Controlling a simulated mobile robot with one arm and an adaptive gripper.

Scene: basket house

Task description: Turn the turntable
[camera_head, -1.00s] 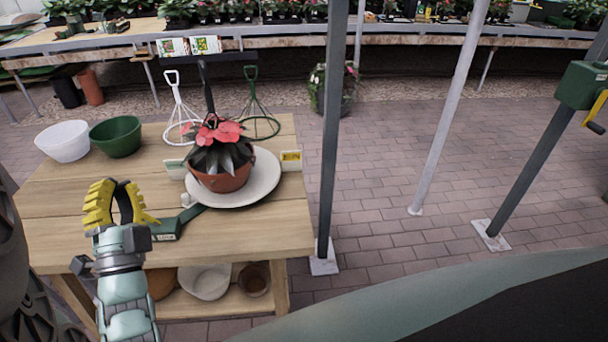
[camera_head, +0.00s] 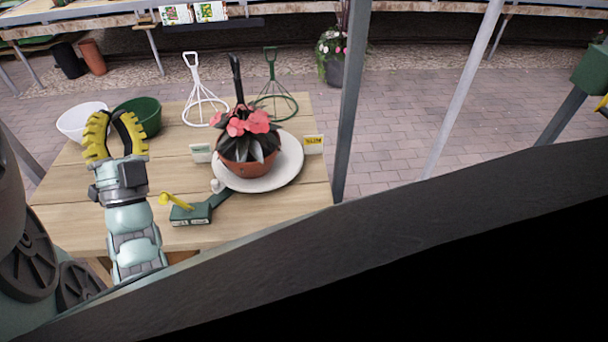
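The turntable (camera_head: 283,176) is a round pale plate on the wooden table. A terracotta pot (camera_head: 246,168) with a dark-leaved, pink-flowered plant stands on it. A dark green arm with a box (camera_head: 190,214) reaches out from the turntable at front left, with a yellow crank handle (camera_head: 177,201) on the box. My gripper (camera_head: 116,118) has yellow ribbed fingers and is open, with nothing visible between them. It shows left of the crank and overlaps the bowls in the picture; its height above the table is hard to tell.
A white bowl (camera_head: 80,121) and a green bowl (camera_head: 148,116) sit at the table's back left. White (camera_head: 203,104) and green (camera_head: 272,103) wire plant supports stand behind the plant. A grey post (camera_head: 352,100) rises at the table's right. A large dark surface covers the lower right.

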